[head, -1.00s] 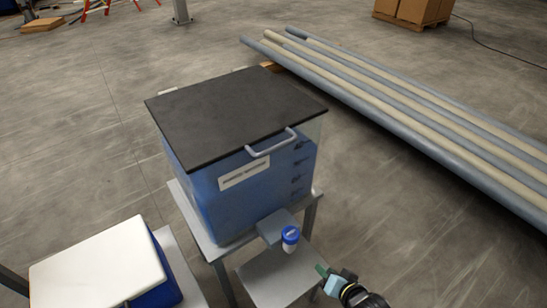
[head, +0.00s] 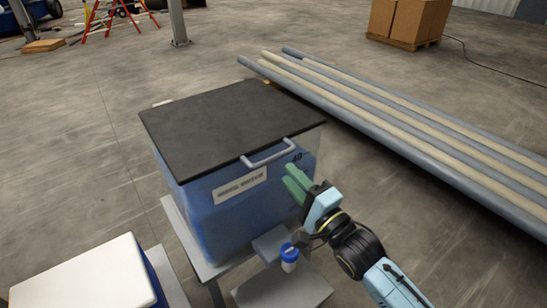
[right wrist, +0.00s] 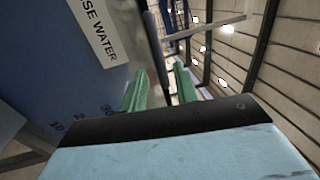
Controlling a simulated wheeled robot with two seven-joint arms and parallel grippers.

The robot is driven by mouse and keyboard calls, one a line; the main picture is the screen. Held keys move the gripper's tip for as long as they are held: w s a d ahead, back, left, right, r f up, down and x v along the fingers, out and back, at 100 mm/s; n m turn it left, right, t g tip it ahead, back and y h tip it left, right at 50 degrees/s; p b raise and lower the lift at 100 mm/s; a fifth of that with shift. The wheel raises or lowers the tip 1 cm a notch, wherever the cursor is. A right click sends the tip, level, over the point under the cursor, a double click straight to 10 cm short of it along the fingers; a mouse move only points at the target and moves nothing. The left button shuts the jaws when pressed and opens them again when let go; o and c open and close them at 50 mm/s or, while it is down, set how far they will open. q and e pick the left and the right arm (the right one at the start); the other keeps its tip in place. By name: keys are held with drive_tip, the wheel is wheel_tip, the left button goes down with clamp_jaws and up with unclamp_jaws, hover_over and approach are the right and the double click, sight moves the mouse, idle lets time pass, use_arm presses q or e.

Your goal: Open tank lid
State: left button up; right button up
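The blue tank (head: 235,215) stands on a grey stand, with its flat black lid (head: 230,120) shut on top. A light grey bar handle (head: 270,153) is on the lid's front edge. My right gripper (head: 297,183), with green fingers, is beside the tank's front right corner, a little below and right of the handle. In the right wrist view its fingers (right wrist: 160,87) are apart with nothing between them. The tank wall (right wrist: 60,75) with a "...SE WATER" label fills the left there. A pale bar (right wrist: 205,28) beyond the fingers looks like the handle. My left gripper is not in view.
A white-lidded box (head: 85,275) is at the lower left. Long pipes (head: 400,125) lie behind on the right. Floor between tank and pipes is clear.

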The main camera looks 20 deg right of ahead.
sight(273, 158)
drive_tip(key=x, duration=0.7)
drive_tip(key=shift+w, duration=0.3)
clamp_jaws()
